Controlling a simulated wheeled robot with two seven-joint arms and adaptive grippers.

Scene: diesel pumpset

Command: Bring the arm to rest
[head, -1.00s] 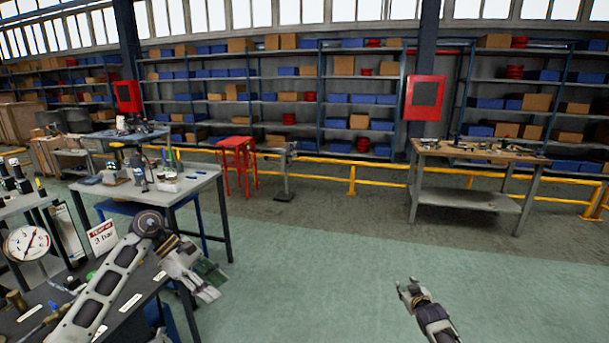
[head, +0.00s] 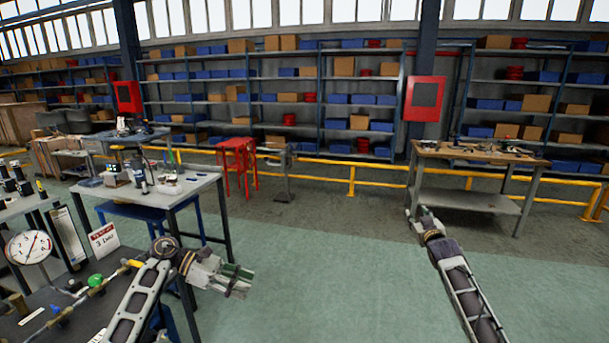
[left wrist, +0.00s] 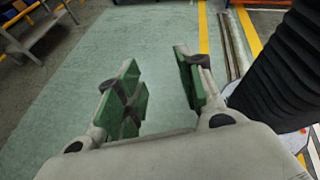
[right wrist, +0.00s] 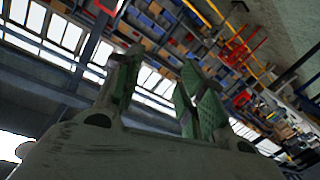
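My left gripper (head: 238,281) is out over the green floor, just right of the dark bench at the left in the head view. In the left wrist view its green-padded fingers (left wrist: 160,95) stand apart with only floor between them. My right gripper (head: 418,220) is raised at the right in the head view, in front of the wooden-topped bench. In the right wrist view its green-padded fingers (right wrist: 155,95) stand apart and hold nothing; shelves and windows show behind them.
A dark bench (head: 85,318) with a pressure gauge (head: 29,247), a sign (head: 103,239) and fittings stands close at left. Behind it is a grey table (head: 180,189). A wooden-topped bench (head: 475,152) stands at right. The green floor (head: 335,280) between is clear.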

